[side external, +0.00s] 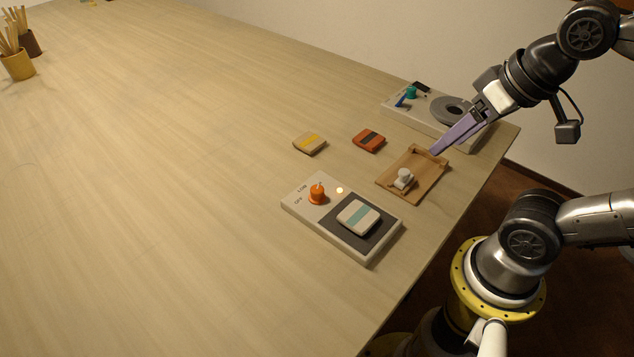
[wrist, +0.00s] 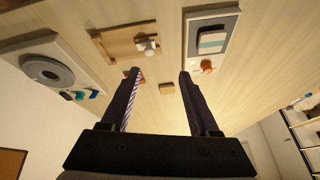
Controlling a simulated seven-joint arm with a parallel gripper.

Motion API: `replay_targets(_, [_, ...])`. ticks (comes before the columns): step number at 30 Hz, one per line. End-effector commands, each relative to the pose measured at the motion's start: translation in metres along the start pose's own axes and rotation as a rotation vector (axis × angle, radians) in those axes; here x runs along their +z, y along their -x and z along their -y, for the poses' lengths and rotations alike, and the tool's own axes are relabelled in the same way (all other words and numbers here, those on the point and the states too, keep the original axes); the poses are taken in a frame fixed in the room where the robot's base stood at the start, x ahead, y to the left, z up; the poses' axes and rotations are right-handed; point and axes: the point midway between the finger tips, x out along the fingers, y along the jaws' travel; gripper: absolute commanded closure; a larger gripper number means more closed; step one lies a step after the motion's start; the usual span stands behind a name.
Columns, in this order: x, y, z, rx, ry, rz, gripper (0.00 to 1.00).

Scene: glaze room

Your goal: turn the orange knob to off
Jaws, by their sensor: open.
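The orange knob (side external: 317,194) sits on a white panel box (side external: 369,256) at the front of the table, beside the printed words LOW and OFF. Its pointer marking is too small to read surely. A small light (side external: 340,190) glows next to it. The knob also shows in the wrist view (wrist: 207,66), near the tip of the right finger in the picture. My gripper (side external: 434,152) is above the far end of the wooden tray, away from the knob. In the wrist view my gripper (wrist: 158,74) has its fingers wide apart with nothing held between them.
A block with a teal stripe (side external: 358,217) lies on the panel's dark pad. A wooden tray (side external: 384,187) holds a white piece (side external: 403,178). A second panel (side external: 397,108) has a grey ring (side external: 440,108). Yellow (side external: 310,143) and orange-red (side external: 369,140) blocks lie between. The table's left is mostly clear.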

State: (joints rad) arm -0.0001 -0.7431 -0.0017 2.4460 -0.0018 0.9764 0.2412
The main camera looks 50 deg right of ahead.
Motion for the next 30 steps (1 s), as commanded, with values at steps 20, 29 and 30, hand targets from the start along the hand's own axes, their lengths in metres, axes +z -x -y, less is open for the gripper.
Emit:
replay_targets(20, [-0.132,-0.015,0.112,0.171,-0.531,0.33,0.39])
replay_targets(29, [-0.134,-0.064,0.159,0.235,-0.438,0.42,0.39])
replay_targets(30, [-0.132,-0.067,0.161,0.24,-0.431,0.426,0.39])
